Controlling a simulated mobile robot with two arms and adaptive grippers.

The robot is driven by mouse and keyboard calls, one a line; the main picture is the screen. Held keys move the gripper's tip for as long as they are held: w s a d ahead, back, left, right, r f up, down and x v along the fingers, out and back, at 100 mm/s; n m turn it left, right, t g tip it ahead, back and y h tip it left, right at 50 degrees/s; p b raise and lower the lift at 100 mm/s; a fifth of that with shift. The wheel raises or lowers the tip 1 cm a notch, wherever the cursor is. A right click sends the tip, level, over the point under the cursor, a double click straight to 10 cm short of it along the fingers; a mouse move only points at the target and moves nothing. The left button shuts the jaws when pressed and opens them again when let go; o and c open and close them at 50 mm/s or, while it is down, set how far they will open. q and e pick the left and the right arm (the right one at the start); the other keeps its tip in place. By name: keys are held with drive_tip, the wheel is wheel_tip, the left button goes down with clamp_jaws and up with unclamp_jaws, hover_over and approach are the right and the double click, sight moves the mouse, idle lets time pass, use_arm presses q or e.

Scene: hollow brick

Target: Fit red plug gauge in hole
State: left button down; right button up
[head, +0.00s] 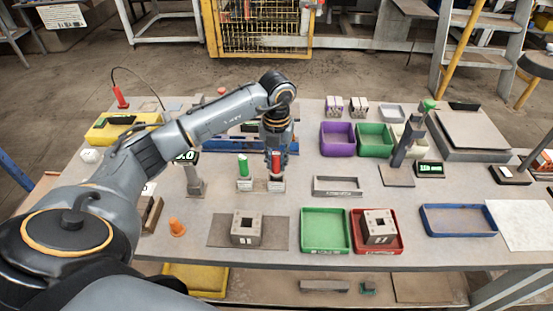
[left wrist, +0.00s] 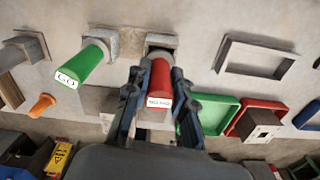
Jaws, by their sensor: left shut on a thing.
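The red plug gauge (head: 276,160) has a white label reading NO GO in the left wrist view (left wrist: 160,78). My left gripper (head: 277,153) points down over it, its fingers closed on either side of the red handle. The gauge's lower end is at its small stand (head: 277,186); I cannot tell whether it is fully seated. A grey hollow brick (head: 246,228) with a square hole in its top lies on a dark mat (head: 276,234). A second hollow brick (head: 379,226) sits in a red tray (head: 398,246). My right gripper is not in view.
A green GO gauge (head: 243,166) stands close left of the red one. An empty green tray (head: 325,230), a grey frame (head: 337,186), an orange cone (head: 176,227) and a blue tray (head: 458,219) lie around. Purple (head: 338,139) and green bins stand behind.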

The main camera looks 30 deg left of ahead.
use_arm(q)
drive_tip(key=shift+f+b, duration=0.55)
drive_tip(key=shift+f, duration=0.25)
drive_tip(key=c, duration=1.1)
unclamp_jaws()
drive_tip(key=shift+o, duration=0.2)
drive_tip(key=shift+r, duration=0.15)
wheel_tip(320, 180, up, 12)
drive_tip(key=shift+f, duration=0.1)
